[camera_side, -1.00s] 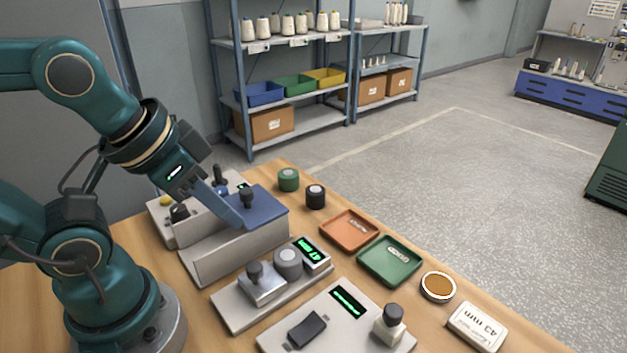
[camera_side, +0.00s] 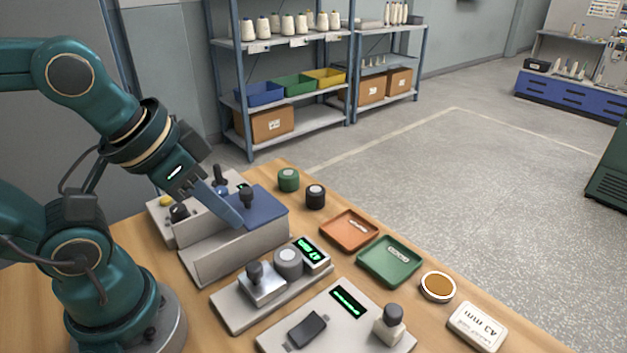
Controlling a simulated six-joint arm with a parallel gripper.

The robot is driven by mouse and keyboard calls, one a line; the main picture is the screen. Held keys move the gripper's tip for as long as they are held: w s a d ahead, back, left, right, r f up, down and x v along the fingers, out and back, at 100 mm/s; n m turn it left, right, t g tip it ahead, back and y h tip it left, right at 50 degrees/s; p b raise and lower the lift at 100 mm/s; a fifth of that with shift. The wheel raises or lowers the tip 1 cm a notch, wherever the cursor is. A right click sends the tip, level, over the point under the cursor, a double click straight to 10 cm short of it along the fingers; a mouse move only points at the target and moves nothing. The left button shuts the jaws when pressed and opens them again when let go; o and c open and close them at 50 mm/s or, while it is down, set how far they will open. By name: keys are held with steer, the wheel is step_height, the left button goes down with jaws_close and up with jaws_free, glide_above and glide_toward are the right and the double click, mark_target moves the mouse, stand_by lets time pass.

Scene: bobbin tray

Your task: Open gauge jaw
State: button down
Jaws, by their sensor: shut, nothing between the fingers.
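The gauge (camera_side: 228,311) is a light grey base with a green-lit display (camera_side: 312,252) at its far right end. Its jaw is a metal block with a dark knob (camera_side: 255,272). A round grey bobbin-like cylinder (camera_side: 287,262) stands between the jaw block and the display; I cannot tell whether the jaw touches it. My gripper (camera_side: 228,214) is shut and empty. It is over the grey box with the blue lid (camera_side: 263,208), behind the gauge, close to the lid's dark knob. Whether its fingertips touch the box is unclear.
A second device (camera_side: 330,325) with a display and knobbed block stands in front. An orange tray (camera_side: 335,237), a green tray (camera_side: 375,272), a round brown-topped dish (camera_side: 438,287) and a "43 mm" card (camera_side: 478,325) lie right. Green (camera_side: 288,180) and black (camera_side: 315,197) bobbins stand behind.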

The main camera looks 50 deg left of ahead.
mark_target(253, 265)
steer(key=c, duration=0.6)
jaws_free()
steer(key=shift+m, duration=0.3)
steer(key=f+m+g, duration=0.1)
steer(key=m, duration=0.3)
steer(key=w+f+m+g, duration=0.1)
steer(key=m+g, duration=0.1)
steer(key=m, duration=0.3)
steer(key=w+f+m+g, duration=0.1)
steer(key=m, duration=0.4)
steer(key=shift+w+d, duration=0.2)
steer(key=shift+f+g, duration=0.35)
steer(key=shift+g, duration=0.15)
steer(key=shift+f+g, duration=0.3)
steer(key=shift+f, duration=2.85)
jaws_close()
